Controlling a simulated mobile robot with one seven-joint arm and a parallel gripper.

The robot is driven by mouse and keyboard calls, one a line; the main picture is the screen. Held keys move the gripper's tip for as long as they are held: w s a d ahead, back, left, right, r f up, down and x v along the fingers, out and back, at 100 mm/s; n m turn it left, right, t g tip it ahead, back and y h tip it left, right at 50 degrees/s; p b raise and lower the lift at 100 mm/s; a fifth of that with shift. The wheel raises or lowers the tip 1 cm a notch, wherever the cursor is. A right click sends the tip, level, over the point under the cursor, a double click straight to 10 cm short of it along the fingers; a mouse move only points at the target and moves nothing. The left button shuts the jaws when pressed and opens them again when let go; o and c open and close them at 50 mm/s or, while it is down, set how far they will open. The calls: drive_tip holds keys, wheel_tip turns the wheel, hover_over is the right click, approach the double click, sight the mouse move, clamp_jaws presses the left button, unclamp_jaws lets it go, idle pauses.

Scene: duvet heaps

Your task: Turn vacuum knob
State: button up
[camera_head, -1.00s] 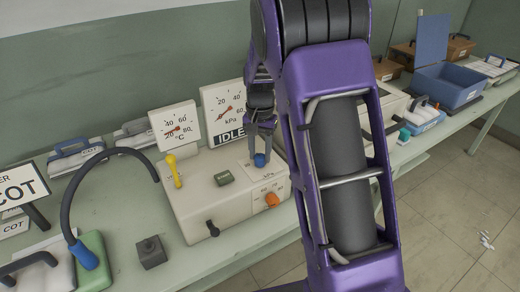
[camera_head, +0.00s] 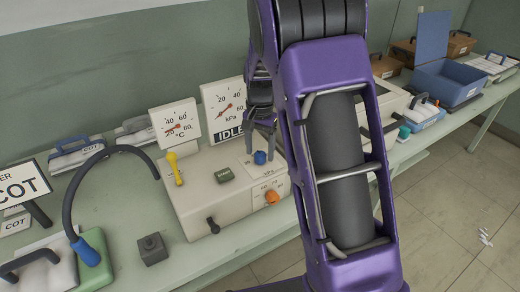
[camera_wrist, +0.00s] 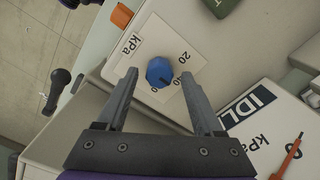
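The blue knob (camera_head: 260,157) sits on a white scale plate on the top of the cream box (camera_head: 205,195). In the wrist view the blue knob (camera_wrist: 160,71) has a dark pointer mark, and its plate reads kPa with numbers around it. My gripper (camera_head: 262,145) is open over the knob. In the wrist view its fingertips (camera_wrist: 158,74) lie on either side of the knob, with a visible gap on both sides. The kPa gauge (camera_head: 222,100) with a red needle stands behind, above an IDLE sign (camera_head: 230,134).
The box also carries an orange knob (camera_head: 271,198), a yellow lever (camera_head: 174,168), a green button (camera_head: 224,175) and a black handle (camera_head: 213,225). A °C gauge (camera_head: 176,126) stands left of the kPa gauge. A grey block (camera_head: 152,249) and a blue-ended hose (camera_head: 86,252) lie left.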

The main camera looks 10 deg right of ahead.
sight(260, 154)
wheel_tip(260, 154, up, 17)
drive_tip(key=shift+r, duration=0.2)
idle(0.6)
